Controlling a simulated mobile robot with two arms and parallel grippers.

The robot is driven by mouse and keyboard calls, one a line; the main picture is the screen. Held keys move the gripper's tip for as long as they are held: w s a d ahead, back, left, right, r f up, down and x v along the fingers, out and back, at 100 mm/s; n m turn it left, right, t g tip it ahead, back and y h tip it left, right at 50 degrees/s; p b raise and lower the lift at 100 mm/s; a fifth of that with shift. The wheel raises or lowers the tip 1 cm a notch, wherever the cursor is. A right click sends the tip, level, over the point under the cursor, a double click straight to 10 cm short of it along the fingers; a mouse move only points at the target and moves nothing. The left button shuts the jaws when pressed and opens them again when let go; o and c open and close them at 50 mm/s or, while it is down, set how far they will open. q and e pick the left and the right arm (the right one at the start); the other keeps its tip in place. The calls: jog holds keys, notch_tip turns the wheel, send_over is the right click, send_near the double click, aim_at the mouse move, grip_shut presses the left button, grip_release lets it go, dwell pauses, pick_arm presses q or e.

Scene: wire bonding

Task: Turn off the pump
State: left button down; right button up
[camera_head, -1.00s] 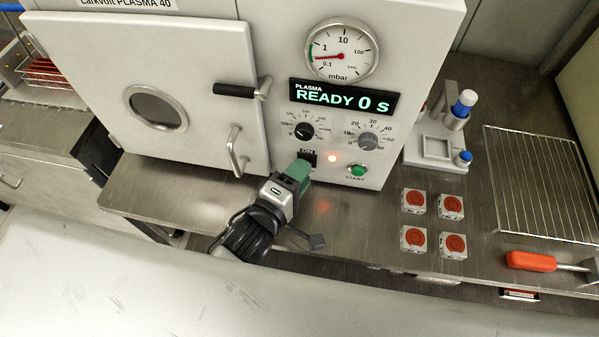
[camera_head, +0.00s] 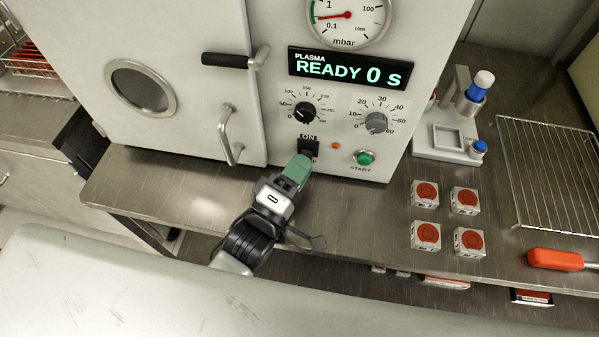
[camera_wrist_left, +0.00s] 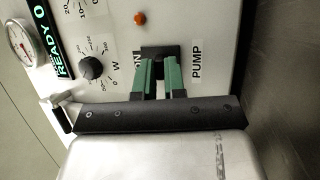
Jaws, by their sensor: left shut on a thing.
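The pump switch (camera_head: 308,147) is a black switch on the front panel of the white plasma machine, below the power dial, with ON above it. In the left wrist view the switch (camera_wrist_left: 158,51) sits between the words ON and PUMP. My left gripper (camera_head: 299,164) has green fingers that reach up to the switch from below. In the left wrist view its two fingertips (camera_wrist_left: 159,62) are at the switch, one on each side, shut on it. They partly hide it. The small lamp (camera_head: 336,146) right of the switch looks dull orange, unlit. My right gripper is out of view.
The green START button (camera_head: 364,158) is close to the right of the switch. The door handle (camera_head: 229,136) sticks out to the left. The display (camera_head: 345,69) reads READY 0 s. Several red-and-white boxes (camera_head: 427,236) stand on the steel bench, right of my arm.

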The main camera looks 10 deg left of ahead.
pick_arm(q)
jog(key=c, duration=1.2)
grip_release()
jog(key=shift+s+a+f, duration=0.1)
jog(key=shift+s+f, duration=0.05)
jog(key=s+a+b, duration=0.1)
jog(key=s+a, duration=0.4)
jog(key=s, duration=0.6)
jog(key=shift+s, duration=0.35)
